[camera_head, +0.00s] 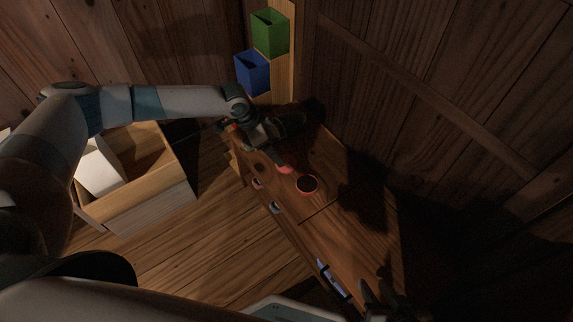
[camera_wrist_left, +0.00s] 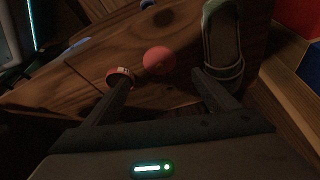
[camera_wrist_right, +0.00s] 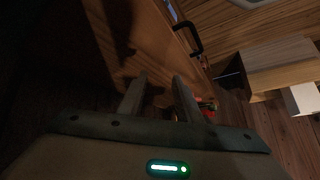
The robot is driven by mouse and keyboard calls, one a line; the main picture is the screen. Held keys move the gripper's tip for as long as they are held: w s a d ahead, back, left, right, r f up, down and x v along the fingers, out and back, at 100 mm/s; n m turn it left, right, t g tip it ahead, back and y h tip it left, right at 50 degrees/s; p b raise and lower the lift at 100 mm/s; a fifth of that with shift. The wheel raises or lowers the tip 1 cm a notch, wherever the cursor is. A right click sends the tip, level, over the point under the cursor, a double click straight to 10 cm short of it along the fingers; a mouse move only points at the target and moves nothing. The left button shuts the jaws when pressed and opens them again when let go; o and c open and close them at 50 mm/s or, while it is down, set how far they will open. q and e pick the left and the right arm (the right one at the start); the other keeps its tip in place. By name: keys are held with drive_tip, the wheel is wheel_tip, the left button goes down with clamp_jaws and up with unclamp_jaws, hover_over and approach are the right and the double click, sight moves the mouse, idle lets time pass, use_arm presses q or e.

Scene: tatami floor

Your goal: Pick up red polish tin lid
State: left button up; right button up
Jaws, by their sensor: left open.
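The red polish tin lid (camera_head: 285,169) is a small flat disc lying on the wooden bench top. In the left wrist view the lid (camera_wrist_left: 158,60) lies just beyond and between the spread fingertips. My left gripper (camera_wrist_left: 163,74) is open and empty; in the head view the left gripper (camera_head: 276,157) hangs over the bench and partly covers the lid. The open polish tin (camera_head: 307,184), red-rimmed with dark contents, stands right beside the lid; the left finger partly hides the tin (camera_wrist_left: 119,77). My right gripper (camera_wrist_right: 160,85) has its fingers apart and empty, low near the bench's front end.
A dark shoe (camera_wrist_left: 222,35) stands close to the right finger in the left wrist view. Blue (camera_head: 252,72) and green (camera_head: 270,33) boxes stand at the back. A wooden crate (camera_head: 150,196) is left of the bench (camera_head: 330,222).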

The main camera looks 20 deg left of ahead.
sight(285, 160)
use_arm(q)
drive_tip(key=x, duration=0.3)
drive_tip(key=shift+w+d+f, duration=0.15)
drive_tip(key=shift+d+f, duration=0.05)
drive_tip(key=shift+f, duration=0.3)
use_arm(e)
drive_tip(key=shift+w+a+r+t, duration=0.3)
drive_tip(key=shift+a+t, duration=0.1)
drive_tip(key=shift+a, duration=0.2)
use_arm(q)
drive_tip(key=shift+f+b, duration=0.1)
drive_tip(key=shift+b, duration=0.2)
use_arm(e)
drive_tip(key=shift+d, duration=0.1)
